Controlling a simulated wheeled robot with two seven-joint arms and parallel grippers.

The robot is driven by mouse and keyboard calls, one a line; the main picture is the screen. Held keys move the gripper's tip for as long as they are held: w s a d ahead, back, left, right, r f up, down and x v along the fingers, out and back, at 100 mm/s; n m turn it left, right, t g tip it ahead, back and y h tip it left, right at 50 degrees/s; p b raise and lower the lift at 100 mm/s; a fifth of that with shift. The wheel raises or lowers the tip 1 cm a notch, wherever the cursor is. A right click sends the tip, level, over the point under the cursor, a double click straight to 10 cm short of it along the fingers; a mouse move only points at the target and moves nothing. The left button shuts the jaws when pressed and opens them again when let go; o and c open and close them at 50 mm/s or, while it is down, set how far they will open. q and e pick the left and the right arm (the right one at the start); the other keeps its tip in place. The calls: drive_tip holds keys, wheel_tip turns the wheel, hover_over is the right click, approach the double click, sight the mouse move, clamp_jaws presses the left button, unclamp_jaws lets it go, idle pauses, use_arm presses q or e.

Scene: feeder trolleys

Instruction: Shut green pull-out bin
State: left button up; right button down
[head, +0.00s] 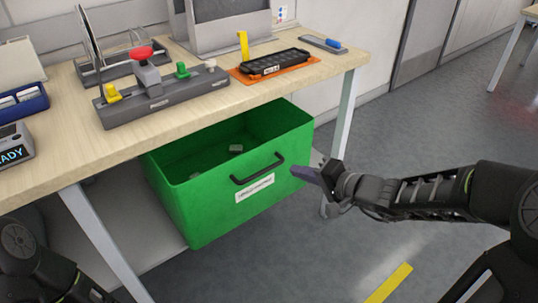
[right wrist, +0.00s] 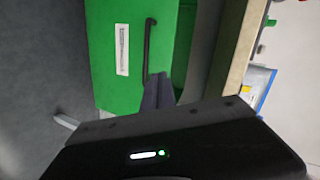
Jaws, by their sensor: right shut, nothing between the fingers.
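The green pull-out bin (head: 207,205) stands pulled out under the front of the workbench, its open top showing small grey pieces (head: 236,149) inside. Its front has a black handle (head: 257,170) and a white label (head: 254,188). My right gripper (head: 305,174) is shut and empty beside the right part of the bin's front, right of the handle. In the right wrist view the bin front (right wrist: 120,70), the handle (right wrist: 148,50) and the purple-grey fingers (right wrist: 158,90) show. The fingers look close to the handle's end; I cannot tell if they touch. My left gripper is out of view.
The wooden workbench (head: 170,122) above the bin carries a grey fixture with coloured knobs (head: 160,97), an orange mat with a black tray (head: 275,67) and a small device (head: 12,148). Bench legs (head: 102,240) stand at either side. Grey floor (head: 330,250) is open in front.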

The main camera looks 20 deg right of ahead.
sight(265, 146)
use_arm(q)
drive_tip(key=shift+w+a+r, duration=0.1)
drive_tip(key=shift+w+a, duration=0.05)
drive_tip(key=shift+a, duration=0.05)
use_arm(e)
drive_tip(key=m, duration=0.1)
drive_tip(key=d+m+h, duration=0.1)
drive_tip(key=m, duration=0.1)
drive_tip(key=m+t, duration=0.1)
drive_tip(key=shift+w+d+r+m, duration=0.2)
drive_tip(key=shift+w+d+m, duration=0.05)
drive_tip(key=shift+d+m, duration=0.1)
